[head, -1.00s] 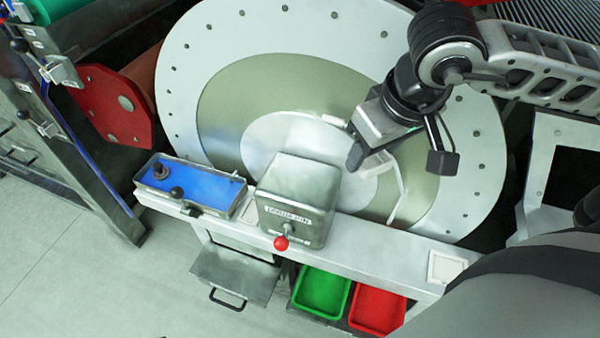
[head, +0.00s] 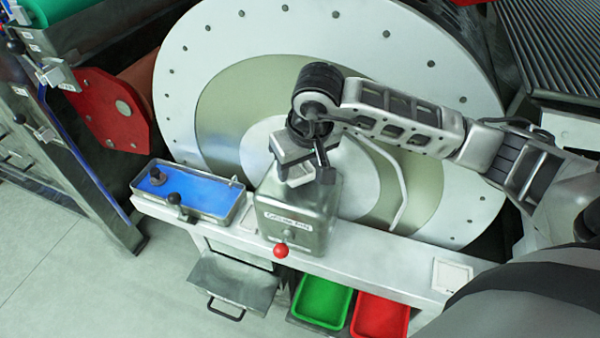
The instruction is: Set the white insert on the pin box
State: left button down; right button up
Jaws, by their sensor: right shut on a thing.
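The pin box seems to be the grey metal box (head: 297,219) with a small label and a red ball knob on its front, standing on the white ledge. My right gripper (head: 303,170) is over the back of this box, pointing down. It is shut on the white insert (head: 300,178), a small white piece partly hidden by the jaws. The insert appears just above the box top; I cannot tell whether they touch. My left gripper is not in view.
A blue-topped tray (head: 197,193) with dark knobs sits left of the box on the ledge (head: 370,258). A large round drum plate (head: 215,45) stands behind. Green (head: 321,301) and red (head: 379,315) bins are below. A white square plate (head: 452,277) lies at the ledge's right.

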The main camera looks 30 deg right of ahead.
jog(key=shift+f, duration=1.05)
jog(key=o, duration=0.6)
jog(key=shift+f+b, duration=0.1)
jog(key=shift+b, duration=0.3)
jog(key=shift+c, duration=0.2)
jog(key=o, duration=0.4)
